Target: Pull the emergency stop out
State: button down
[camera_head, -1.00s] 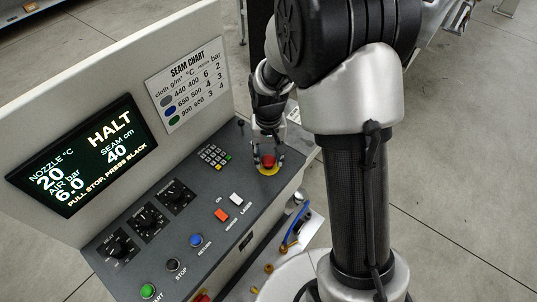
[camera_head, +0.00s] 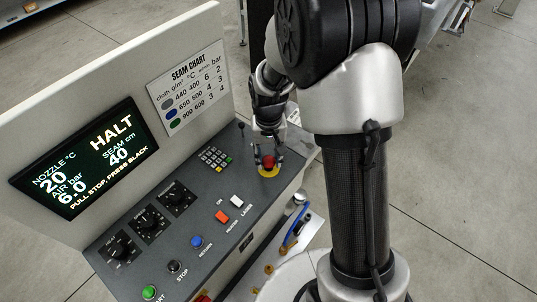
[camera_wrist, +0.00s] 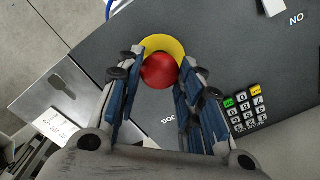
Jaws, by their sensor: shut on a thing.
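The emergency stop is a red round button (camera_head: 268,162) on a yellow disc (camera_head: 266,172) at the far right end of the grey control panel. In the wrist view the red button (camera_wrist: 159,71) sits between my fingers, with the yellow disc (camera_wrist: 163,42) showing beyond it. My gripper (camera_head: 268,158) is over the button with its fingers on either side of it, shut on it; the fingers also show in the wrist view (camera_wrist: 158,72). The display (camera_head: 84,157) reads HALT and "PULL STOP, PRESS BLACK". How far out the button stands is hard to tell.
A keypad (camera_head: 214,157) lies left of the button. An orange switch (camera_head: 222,216), a white switch (camera_head: 237,201), a blue button (camera_head: 196,241), a black button (camera_head: 173,266), a green button (camera_head: 149,292) and dials (camera_head: 149,220) fill the panel. A seam chart (camera_head: 188,87) is on the upright board.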

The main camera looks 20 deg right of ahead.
aim_at(269, 161)
jog(key=c, duration=1.5)
grip_release()
jog(key=shift+w+r, duration=0.1)
jog(key=shift+r, duration=0.05)
jog(key=shift+c, duration=0.2)
jog(key=o, duration=0.5)
notch_tip(269, 161, up, 12)
jog(key=s+r+t, duration=0.1)
jog(key=s+r, duration=0.2)
jog(key=s, duration=0.4)
jog(key=s+r+n+t+b, duration=0.1)
jog(key=s+r+t, duration=0.1)
jog(key=s, duration=0.5)
jog(key=s+r+t, duration=0.1)
jog(key=s+r, duration=0.2)
jog(key=s, duration=0.5)
jog(key=shift+s+d+r+n+t+b, duration=0.1)
jog(key=shift+d+r+n+t+b, duration=0.2)
jog(key=shift+r+n+b, duration=0.1)
